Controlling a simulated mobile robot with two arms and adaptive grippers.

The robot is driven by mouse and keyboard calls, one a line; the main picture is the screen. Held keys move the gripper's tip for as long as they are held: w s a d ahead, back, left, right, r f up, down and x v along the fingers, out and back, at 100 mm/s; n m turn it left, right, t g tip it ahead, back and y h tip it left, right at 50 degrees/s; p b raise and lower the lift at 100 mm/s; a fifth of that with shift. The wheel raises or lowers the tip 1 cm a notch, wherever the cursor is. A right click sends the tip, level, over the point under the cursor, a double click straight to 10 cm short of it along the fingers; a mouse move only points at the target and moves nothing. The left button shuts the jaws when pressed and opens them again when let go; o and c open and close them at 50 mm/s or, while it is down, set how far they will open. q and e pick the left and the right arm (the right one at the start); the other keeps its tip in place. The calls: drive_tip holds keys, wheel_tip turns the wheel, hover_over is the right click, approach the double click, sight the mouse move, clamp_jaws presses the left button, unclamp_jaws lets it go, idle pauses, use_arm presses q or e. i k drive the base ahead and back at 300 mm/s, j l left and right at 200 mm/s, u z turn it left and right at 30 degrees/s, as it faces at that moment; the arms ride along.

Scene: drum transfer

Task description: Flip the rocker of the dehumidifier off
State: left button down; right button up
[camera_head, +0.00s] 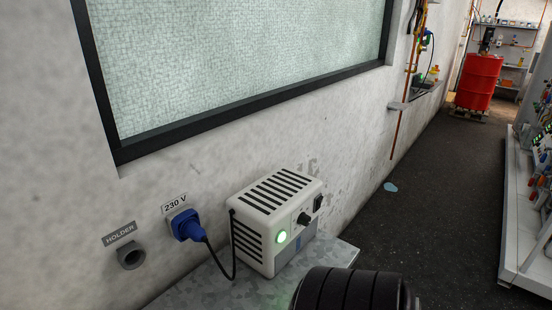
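The dehumidifier (273,222) is a white box with black vent slots on its top and side. It stands on a grey metal shelf against the wall. Its front has a lit green lamp (282,237), a black round knob (303,218) and a small black rocker (318,203) at the right end. The rocker's tilt is too small to tell. A black cable runs from the dehumidifier's left side to a blue plug (187,228) in the wall socket labelled 230 V. Neither of my grippers is in view.
An empty grey round holder (131,258) labelled HOLDER is on the wall at left. The metal shelf (338,254) has a bare strip in front of the dehumidifier. A framed window is above. Farther back are a red drum (478,82), a bluish puddle (391,187) and a rack at right.

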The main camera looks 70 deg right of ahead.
sight(319, 201)
drive_tip(key=k+l+z, duration=0.1)
drive_tip(key=z, duration=1.95)
